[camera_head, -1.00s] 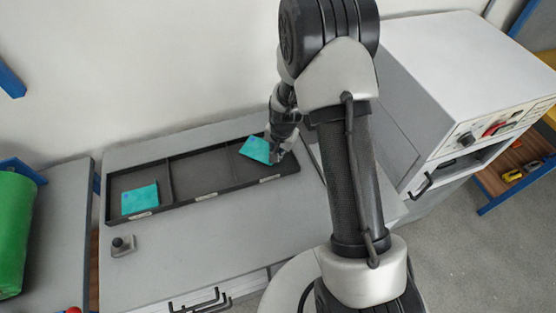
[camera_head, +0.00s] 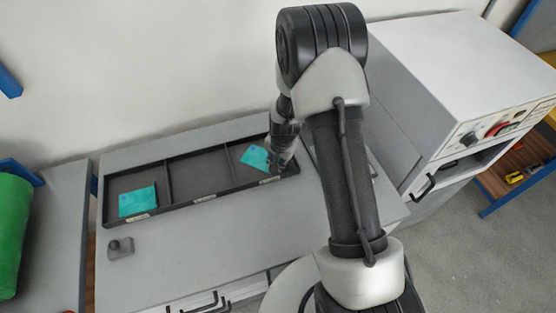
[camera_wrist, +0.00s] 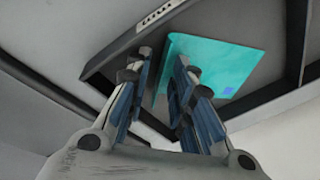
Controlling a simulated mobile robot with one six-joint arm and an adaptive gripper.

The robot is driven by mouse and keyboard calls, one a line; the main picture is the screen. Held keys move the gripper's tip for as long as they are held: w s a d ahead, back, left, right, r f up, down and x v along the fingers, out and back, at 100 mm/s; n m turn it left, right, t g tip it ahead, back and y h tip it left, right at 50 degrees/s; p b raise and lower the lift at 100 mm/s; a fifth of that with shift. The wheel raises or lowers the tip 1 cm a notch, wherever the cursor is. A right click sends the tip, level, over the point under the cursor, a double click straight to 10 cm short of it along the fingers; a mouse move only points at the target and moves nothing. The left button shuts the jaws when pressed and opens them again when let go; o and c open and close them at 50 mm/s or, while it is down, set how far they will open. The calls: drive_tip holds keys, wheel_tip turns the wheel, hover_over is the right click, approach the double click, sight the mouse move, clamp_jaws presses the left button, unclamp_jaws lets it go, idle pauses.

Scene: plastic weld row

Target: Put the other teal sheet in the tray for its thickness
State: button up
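One teal sheet (camera_head: 255,158) is in the right compartment of the black three-part tray (camera_head: 196,203), beside my gripper (camera_head: 276,166). It also shows in the wrist view (camera_wrist: 225,62), with a small blue mark near one corner. My gripper (camera_wrist: 162,76) has its fingers apart, with a gap between them, and the sheet shows beyond them. I cannot tell whether the sheet lies fully flat or touches a finger. Another teal sheet (camera_head: 137,201) lies in the left compartment. The middle compartment is empty.
The tray stands on a grey bench (camera_head: 220,235) with small labels on its front wall. A small grey block with a black knob (camera_head: 120,248) is in front. A white machine (camera_head: 465,75) stands to the right, a green roll (camera_head: 12,230) to the left.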

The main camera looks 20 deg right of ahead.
drive_tip(key=shift+r, duration=0.1)
drive_tip(key=s+a+r+n+p, duration=0.15)
drive_tip(key=s+r, duration=0.25)
drive_tip(key=r, duration=0.6)
drive_tip(key=s+a+r+n+t+p, duration=0.15)
drive_tip(key=s+r, duration=0.25)
drive_tip(key=r, duration=0.7)
drive_tip(key=s+r+n+p, duration=0.15)
drive_tip(key=s+r, duration=0.25)
drive_tip(key=r, duration=0.6)
drive_tip(key=s+r+n, duration=0.2)
drive_tip(key=s+r, duration=0.1)
drive_tip(key=s, duration=0.5)
drive_tip(key=s+a+r+n, duration=0.1)
drive_tip(key=s+r+n, duration=0.2)
drive_tip(key=s, duration=0.5)
drive_tip(key=shift+a+r+t+b, duration=0.2)
drive_tip(key=shift+r+t+b, duration=0.2)
drive_tip(key=shift+r, duration=0.3)
drive_tip(key=shift+f+b, duration=0.3)
